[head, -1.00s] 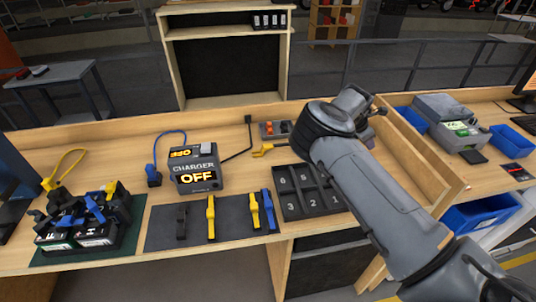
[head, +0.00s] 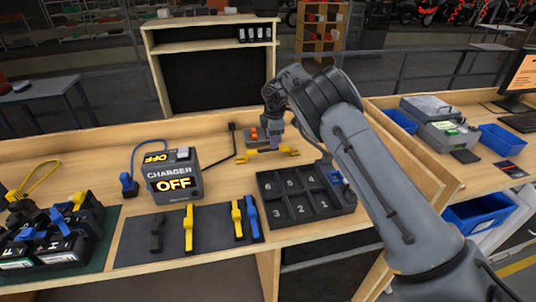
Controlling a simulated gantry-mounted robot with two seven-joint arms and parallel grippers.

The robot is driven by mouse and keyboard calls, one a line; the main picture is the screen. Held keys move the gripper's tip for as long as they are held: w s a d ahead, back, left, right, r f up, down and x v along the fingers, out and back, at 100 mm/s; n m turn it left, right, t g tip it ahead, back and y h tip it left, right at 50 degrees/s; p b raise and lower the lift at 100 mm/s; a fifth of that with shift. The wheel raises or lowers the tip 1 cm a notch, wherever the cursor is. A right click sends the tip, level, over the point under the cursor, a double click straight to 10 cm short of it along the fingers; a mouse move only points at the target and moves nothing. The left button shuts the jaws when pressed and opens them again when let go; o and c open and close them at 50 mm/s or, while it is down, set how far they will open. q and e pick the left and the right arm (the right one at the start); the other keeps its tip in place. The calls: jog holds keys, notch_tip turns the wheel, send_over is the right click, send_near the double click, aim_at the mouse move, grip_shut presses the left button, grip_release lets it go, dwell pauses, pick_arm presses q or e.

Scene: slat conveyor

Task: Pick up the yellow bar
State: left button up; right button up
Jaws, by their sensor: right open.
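A long yellow bar (head: 262,155) lies on the bench to the right of the charger, in front of a small grey unit with orange-red parts (head: 262,135). My right gripper (head: 277,145) is open and points down at the bar. Its fingertips are small here and overlap the bar in the picture, so I cannot tell if they touch it. My right arm comes in from the right and hides part of the bench behind it. My left gripper is not in view.
The charger (head: 172,178) reads OFF. A black numbered tray (head: 300,207) stands in front of the bar. A dark mat (head: 212,245) holds yellow, blue and black clamp-like tools. Several battery packs (head: 45,248) sit at the left. A wooden divider (head: 425,175) borders the right.

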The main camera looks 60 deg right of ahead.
jog(key=shift+w+d+f+b, duration=0.15)
jog(key=shift+d+f+b, duration=0.1)
jog(key=shift+f, duration=0.65)
jog(key=shift+w+d+f+b, duration=0.1)
jog(key=shift+d+f, duration=0.1)
jog(key=shift+f, duration=0.7)
jog(key=shift+w+d+f+b, duration=0.15)
jog(key=shift+d+f+b, duration=0.1)
jog(key=shift+f, duration=0.65)
grip_shut()
